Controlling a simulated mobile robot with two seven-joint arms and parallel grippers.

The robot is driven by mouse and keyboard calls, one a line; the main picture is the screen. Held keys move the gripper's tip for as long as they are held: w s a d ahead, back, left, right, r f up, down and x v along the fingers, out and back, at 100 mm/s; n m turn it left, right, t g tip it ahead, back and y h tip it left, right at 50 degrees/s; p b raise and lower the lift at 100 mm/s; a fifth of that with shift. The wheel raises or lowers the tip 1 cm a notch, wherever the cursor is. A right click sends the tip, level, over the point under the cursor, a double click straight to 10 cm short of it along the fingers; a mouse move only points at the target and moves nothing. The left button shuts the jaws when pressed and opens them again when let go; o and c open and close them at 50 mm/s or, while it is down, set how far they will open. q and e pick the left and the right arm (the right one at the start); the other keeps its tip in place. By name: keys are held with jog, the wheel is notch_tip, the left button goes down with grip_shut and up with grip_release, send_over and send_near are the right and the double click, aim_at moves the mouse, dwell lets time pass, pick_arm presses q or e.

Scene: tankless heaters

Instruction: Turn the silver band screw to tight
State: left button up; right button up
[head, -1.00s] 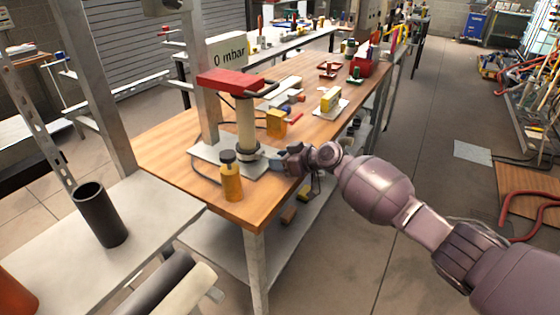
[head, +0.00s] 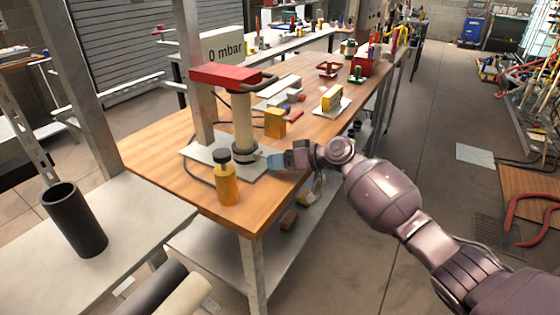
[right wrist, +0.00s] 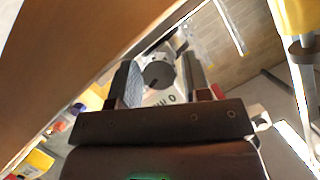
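A pale vertical pipe (head: 243,122) stands on a grey plate (head: 205,150) on the wooden bench, under a red top piece (head: 226,77). A dark and silver band (head: 244,153) wraps the pipe's foot. The band's screw is too small to make out in the head view. My right gripper (head: 268,160) is just right of the band, its fingers pointing at it. In the right wrist view the two fingers (right wrist: 160,78) are apart. A dark round disc (right wrist: 158,74) shows between them; I cannot tell whether they touch it. My left gripper is out of view.
A yellow bottle with a black cap (head: 226,182) stands in front of the pipe, near the bench edge. A yellow block (head: 275,122) and a 0 mbar display (head: 226,48) are behind. A black tube (head: 75,220) stands on the left table.

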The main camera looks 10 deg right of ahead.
jog(key=shift+o, duration=0.9)
